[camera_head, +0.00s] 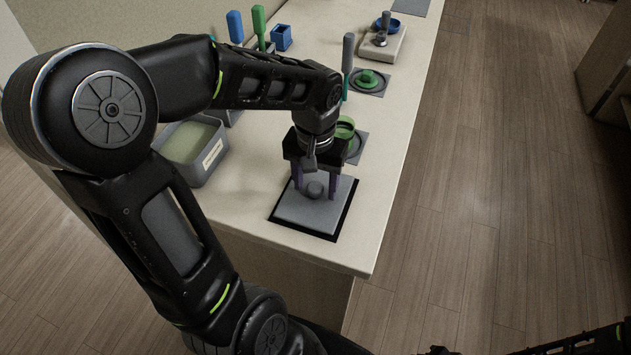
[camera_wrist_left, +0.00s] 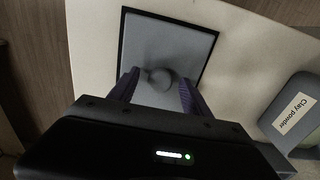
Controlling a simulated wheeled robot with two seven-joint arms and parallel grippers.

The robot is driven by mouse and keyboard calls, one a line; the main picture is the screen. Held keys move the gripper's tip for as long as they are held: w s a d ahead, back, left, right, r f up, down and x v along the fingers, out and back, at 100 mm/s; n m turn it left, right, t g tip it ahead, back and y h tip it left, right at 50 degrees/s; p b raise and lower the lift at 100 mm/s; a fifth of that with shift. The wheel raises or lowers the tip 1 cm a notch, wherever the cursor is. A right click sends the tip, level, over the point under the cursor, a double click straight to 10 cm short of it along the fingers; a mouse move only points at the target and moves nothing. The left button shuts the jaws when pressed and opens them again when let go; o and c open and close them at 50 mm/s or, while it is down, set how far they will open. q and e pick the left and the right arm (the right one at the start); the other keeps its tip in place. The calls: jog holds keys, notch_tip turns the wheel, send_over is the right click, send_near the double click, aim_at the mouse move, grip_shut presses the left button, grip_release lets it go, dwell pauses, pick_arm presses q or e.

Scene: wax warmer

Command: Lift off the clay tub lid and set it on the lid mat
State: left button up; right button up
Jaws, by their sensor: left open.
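The grey square clay tub lid (camera_head: 308,212) lies flat on the black-edged lid mat (camera_head: 334,237), with the mat's dark border showing around it. The lid's round knob (camera_wrist_left: 160,79) stands up at its middle. My left gripper (camera_head: 316,188) points down over the lid, open, with one purple finger on each side of the knob. In the left wrist view, gaps show between the fingers and the knob. The grey clay tub (camera_head: 208,168), labelled "Clay powder", stands open to the left with greenish powder inside.
A green ring-shaped item (camera_head: 345,127) sits on a grey mat just behind the gripper. Farther back are a green dish (camera_head: 369,79), a blue cup (camera_head: 281,38) and upright-handled tools. The counter's front and right edges are close to the lid mat.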

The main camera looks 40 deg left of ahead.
dwell(0.4)
pick_arm(q)
jog(key=shift+r+p, duration=3.1)
jog(key=shift+r, duration=0.9)
notch_tip(320, 180, up, 8)
jog(key=b, duration=0.1)
jog(key=shift+f, duration=0.1)
